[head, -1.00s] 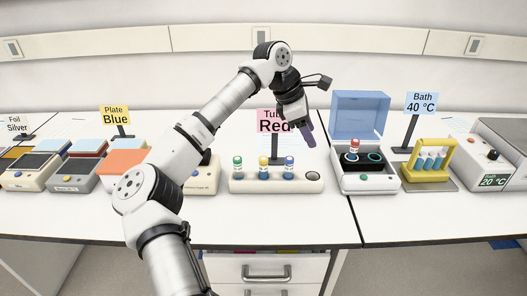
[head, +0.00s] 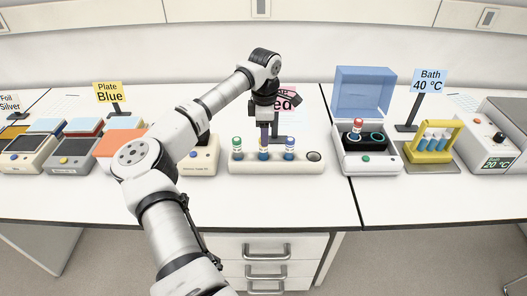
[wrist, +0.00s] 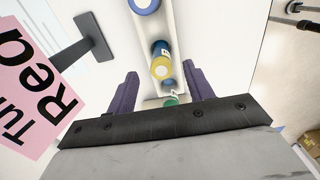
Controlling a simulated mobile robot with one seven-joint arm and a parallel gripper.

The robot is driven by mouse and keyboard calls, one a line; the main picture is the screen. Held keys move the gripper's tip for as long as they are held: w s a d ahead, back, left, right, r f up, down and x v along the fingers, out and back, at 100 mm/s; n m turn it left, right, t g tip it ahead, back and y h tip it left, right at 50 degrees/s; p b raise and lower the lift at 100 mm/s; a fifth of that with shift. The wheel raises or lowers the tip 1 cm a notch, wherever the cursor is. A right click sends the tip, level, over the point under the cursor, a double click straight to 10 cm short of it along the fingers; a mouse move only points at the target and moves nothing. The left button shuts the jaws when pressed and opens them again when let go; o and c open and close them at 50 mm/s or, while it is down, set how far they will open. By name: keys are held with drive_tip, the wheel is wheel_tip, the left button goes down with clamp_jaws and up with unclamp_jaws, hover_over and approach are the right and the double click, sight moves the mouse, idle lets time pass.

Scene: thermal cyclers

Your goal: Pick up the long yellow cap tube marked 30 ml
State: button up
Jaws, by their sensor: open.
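The green cap (wrist: 170,101) is nearer the palm and the blue cap (wrist: 145,5) farther away. The fingers are open and empty. The volume marks are too small to read.
A pink sign (wrist: 32,80) on a dark stand is beside my gripper, behind the rack. Right of the rack is a blue-lidded device (head: 366,162) with a red-capped tube (head: 357,126). A yellow rack (head: 433,150) stands farther right. The bench front (head: 280,195) is clear.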

sight(263, 153)
drive_tip(key=shift+a+f+p, duration=0.15)
drive_tip(key=shift+f+p, duration=0.75)
drive_tip(key=shift+f, duration=1.45)
drive_tip(key=c, duration=1.1)
drive_tip(key=shift+o, duration=0.2)
